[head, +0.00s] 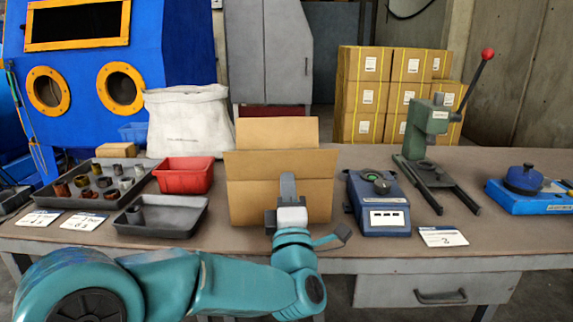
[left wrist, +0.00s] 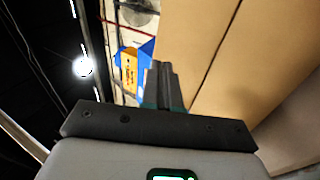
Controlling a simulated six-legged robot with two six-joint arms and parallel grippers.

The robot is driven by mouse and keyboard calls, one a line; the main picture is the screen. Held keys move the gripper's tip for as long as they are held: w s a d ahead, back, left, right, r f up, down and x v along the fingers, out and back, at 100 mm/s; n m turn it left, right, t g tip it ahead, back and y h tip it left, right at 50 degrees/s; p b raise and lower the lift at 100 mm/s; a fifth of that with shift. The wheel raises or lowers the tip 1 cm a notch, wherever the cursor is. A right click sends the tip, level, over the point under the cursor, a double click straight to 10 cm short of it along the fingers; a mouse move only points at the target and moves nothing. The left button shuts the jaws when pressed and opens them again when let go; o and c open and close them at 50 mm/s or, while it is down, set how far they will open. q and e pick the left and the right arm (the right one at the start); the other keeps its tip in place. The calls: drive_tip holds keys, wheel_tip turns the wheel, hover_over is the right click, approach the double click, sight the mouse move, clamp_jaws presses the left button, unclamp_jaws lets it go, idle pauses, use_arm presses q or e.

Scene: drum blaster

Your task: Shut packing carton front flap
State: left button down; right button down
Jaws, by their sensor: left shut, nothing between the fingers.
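The brown packing carton (head: 245,205) stands on the table at the middle of the head view. Its back flap (head: 277,131) stands upright, and a front panel that looks like the front flap (head: 250,166) shows above the front wall. My left gripper (head: 288,180) is shut and empty, upright in front of the carton, and covers part of its front. I cannot tell whether it touches the cardboard. In the left wrist view the shut fingers (left wrist: 165,85) are beside a large brown cardboard face (left wrist: 235,70) with a dark seam. My right gripper is not in view.
A red bin (head: 183,176) and grey trays (head: 160,216) are left of the carton. A blue scale (head: 378,205) stands close to its right, then a green lever press (head: 428,140). A white sack (head: 188,122) is behind. Cards lie along the table's front edge.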

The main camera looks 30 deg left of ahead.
sight(286, 154)
use_arm(q)
drive_tip(key=x, duration=0.5)
drive_tip(key=shift+w+a+r, duration=0.1)
drive_tip(key=shift+w+a, duration=0.1)
drive_tip(key=shift+w, duration=0.1)
